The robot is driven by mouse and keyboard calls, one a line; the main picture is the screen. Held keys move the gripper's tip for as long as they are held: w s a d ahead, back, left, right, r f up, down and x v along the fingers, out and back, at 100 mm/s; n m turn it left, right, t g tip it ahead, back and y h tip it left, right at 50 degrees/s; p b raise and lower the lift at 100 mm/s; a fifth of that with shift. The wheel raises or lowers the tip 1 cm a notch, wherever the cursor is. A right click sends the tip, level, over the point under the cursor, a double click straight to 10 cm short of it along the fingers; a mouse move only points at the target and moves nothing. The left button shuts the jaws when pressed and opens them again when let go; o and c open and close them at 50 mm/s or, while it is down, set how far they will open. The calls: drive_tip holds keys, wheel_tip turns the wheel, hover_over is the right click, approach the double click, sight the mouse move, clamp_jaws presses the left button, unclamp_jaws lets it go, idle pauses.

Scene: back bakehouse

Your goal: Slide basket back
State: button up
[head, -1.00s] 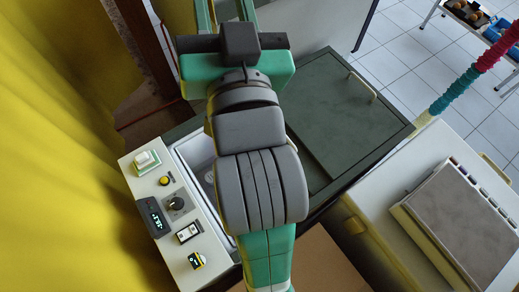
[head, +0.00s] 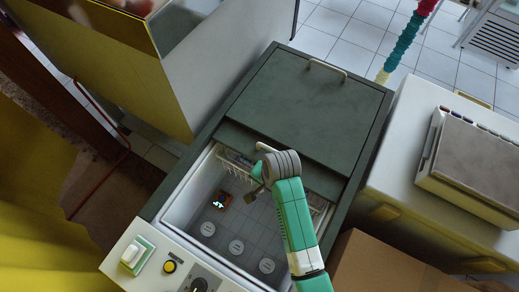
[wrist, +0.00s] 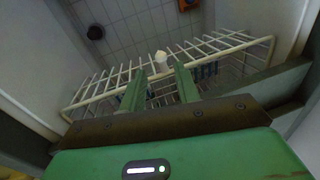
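The white wire basket (head: 236,162) hangs inside the open part of the chest freezer (head: 174,187), at the far end by the dark lid. My arm covers its middle in the head view. In the wrist view the basket (wrist: 218,54) spans the picture, its wire rim sloping up to the right. My gripper (wrist: 160,68) is over the basket with its two green fingers apart. A small white piece (wrist: 161,59) shows between the fingertips; I cannot tell whether they touch it. The fingers are mostly hidden in the head view.
The dark lid (head: 307,105) covers the far half, with a pale handle (head: 327,68). A control panel (head: 165,262) is at the near end. A cardboard box (head: 375,265) stands right of the freezer.

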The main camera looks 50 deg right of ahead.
drive_tip(key=f, duration=0.2)
drive_tip(key=w+f, duration=0.1)
drive_tip(key=f, duration=0.1)
drive_tip(key=shift+f, duration=0.25)
drive_tip(key=shift+c, duration=0.2)
clamp_jaws()
drive_tip(key=shift+a, duration=0.1)
drive_tip(key=shift+r, duration=0.1)
